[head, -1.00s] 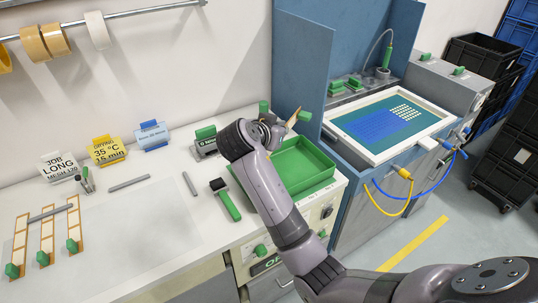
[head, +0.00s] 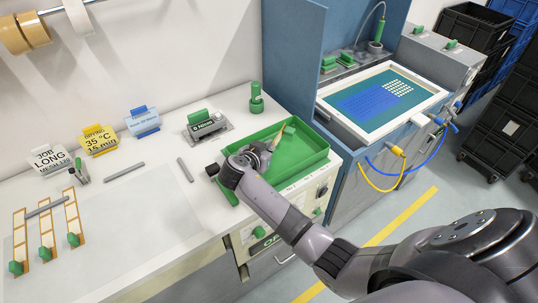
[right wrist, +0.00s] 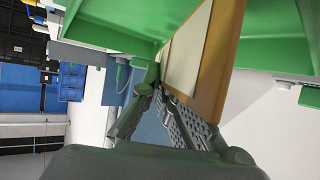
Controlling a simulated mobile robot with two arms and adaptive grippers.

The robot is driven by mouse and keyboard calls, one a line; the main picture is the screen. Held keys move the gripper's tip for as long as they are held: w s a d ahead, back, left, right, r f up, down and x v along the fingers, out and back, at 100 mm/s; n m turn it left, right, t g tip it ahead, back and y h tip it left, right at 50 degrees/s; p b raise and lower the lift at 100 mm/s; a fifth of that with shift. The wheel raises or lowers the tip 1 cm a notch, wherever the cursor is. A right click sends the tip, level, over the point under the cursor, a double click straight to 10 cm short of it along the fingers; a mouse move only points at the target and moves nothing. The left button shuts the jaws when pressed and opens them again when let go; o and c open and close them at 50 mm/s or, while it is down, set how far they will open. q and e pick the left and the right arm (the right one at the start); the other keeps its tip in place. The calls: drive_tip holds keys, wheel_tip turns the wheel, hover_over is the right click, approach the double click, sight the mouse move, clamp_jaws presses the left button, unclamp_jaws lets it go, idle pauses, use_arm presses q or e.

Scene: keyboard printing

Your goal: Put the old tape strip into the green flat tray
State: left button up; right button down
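The old tape strip (head: 278,137), tan-edged with a pale face, is tilted up inside the green flat tray (head: 318,142). My right gripper (head: 264,148) is over the tray's left part with its fingertips closed together on the strip. In the right wrist view the strip (right wrist: 205,60) runs up from the fingertips (right wrist: 160,88) between the green tray walls (right wrist: 130,15). Whether the strip's lower end touches the tray floor is hard to tell. My left gripper is not in view.
Three other strips with green tabs (head: 73,240) lie at the left of the white table. A green-handled tool (head: 229,190) lies by the tray's left, partly hidden by my arm. A grey device (head: 207,125) and a green bottle (head: 256,100) stand behind. The framed screen (head: 330,103) is right.

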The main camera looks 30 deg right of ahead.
wheel_tip(320, 180, down, 4)
drive_tip(key=shift+w+f+p, duration=0.1)
drive_tip(key=shift+p, duration=0.2)
drive_tip(key=shift+f+b, duration=0.15)
drive_tip(key=shift+b, duration=0.15)
drive_tip(key=c, duration=1.8)
unclamp_jaws()
